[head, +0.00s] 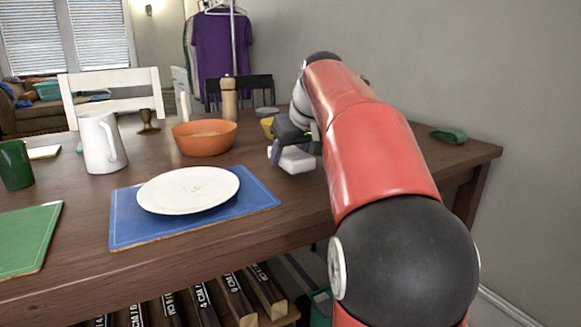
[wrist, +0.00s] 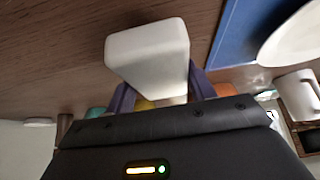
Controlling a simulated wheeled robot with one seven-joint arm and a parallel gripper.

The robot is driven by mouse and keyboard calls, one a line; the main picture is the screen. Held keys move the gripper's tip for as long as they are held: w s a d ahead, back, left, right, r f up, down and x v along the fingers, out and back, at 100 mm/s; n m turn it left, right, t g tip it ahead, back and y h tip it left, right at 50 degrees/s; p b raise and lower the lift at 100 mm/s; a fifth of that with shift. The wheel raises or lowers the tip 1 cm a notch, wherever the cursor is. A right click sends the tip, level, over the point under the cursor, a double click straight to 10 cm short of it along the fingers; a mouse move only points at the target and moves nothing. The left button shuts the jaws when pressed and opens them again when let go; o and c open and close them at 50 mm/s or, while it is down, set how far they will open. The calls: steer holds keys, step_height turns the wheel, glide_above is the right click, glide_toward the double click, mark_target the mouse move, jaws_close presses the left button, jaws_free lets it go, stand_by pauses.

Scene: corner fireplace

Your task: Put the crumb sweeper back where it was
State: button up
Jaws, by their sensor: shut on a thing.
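The crumb sweeper appears to be the white, rounded block (head: 297,160) held at my gripper (head: 285,147). In the wrist view the block (wrist: 150,55) sits between the two purple-grey fingers of my gripper (wrist: 160,92), which are shut on it. It is over the wooden table (head: 75,205), right of the blue placemat (head: 128,222) and its white plate (head: 188,190). I cannot tell whether its underside touches the tabletop. My gripper hides part of it in the head view.
An orange bowl (head: 204,140) stands left of my gripper, with a wooden mill (head: 229,98) behind. A yellow item (head: 267,127) is close behind my gripper. A white pitcher (head: 100,143) is farther left. A green item (head: 448,135) lies near the right table edge, beside the wall.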

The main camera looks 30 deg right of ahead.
steer(key=shift+f, duration=1)
steer(key=shift+f, duration=0.15)
steer(key=o, duration=0.9)
